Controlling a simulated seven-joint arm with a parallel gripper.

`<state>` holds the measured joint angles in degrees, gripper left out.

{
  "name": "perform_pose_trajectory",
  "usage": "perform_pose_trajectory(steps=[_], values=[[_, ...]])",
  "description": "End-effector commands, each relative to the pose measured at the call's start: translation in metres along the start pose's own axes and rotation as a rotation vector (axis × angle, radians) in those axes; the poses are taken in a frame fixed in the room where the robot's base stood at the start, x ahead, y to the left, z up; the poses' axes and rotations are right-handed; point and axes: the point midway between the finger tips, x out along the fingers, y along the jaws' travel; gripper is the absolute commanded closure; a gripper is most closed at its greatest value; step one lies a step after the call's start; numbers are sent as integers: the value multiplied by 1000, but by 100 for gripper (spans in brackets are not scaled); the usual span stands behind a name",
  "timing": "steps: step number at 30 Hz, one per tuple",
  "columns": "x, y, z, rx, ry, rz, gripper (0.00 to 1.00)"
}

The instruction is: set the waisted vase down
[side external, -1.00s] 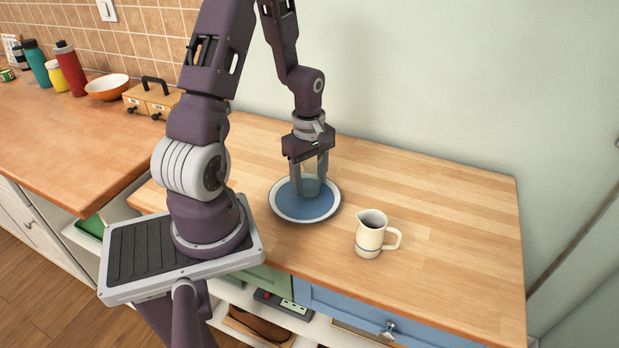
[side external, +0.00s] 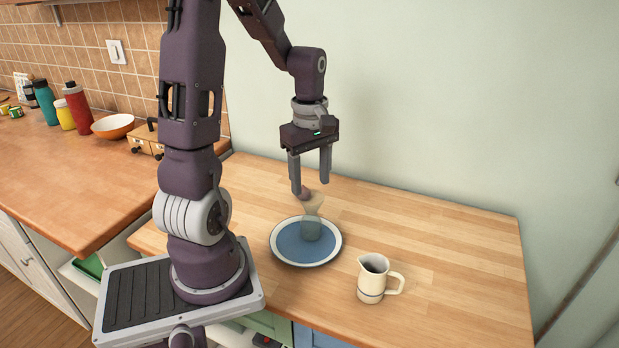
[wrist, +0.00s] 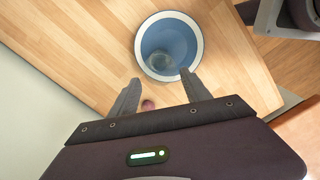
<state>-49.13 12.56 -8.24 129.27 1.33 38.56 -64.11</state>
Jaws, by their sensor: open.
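The waisted vase (side external: 312,229) is clear, tinted glass and stands upright on a blue plate with a pale rim (side external: 279,252). In the wrist view the vase (wrist: 160,62) shows faintly from above, inside the plate (wrist: 140,42). My gripper (side external: 311,185) is open and empty, above the vase and apart from it. In the wrist view my gripper's (wrist: 159,77) two fingers are spread and point toward the plate.
A cream jug (side external: 372,279) stands right of the plate. The wooden top (side external: 450,240) is clear farther right. A wall is behind.

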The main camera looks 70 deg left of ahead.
Motion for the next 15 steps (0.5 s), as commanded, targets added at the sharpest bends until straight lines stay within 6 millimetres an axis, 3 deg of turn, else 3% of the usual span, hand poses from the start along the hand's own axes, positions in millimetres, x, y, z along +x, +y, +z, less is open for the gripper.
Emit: perform_pose_trajectory(steps=[2, 5, 9, 12, 15], values=[[-18, 0, 17, 135, 30, 33, 44], [-56, -14, 64, 515, 104, 112, 44], [-102, -62, 127, 1139, 221, 255, 44], [-117, -99, 152, 1495, 291, 348, 44], [-123, -122, 162, 1707, 337, 409, 44]])
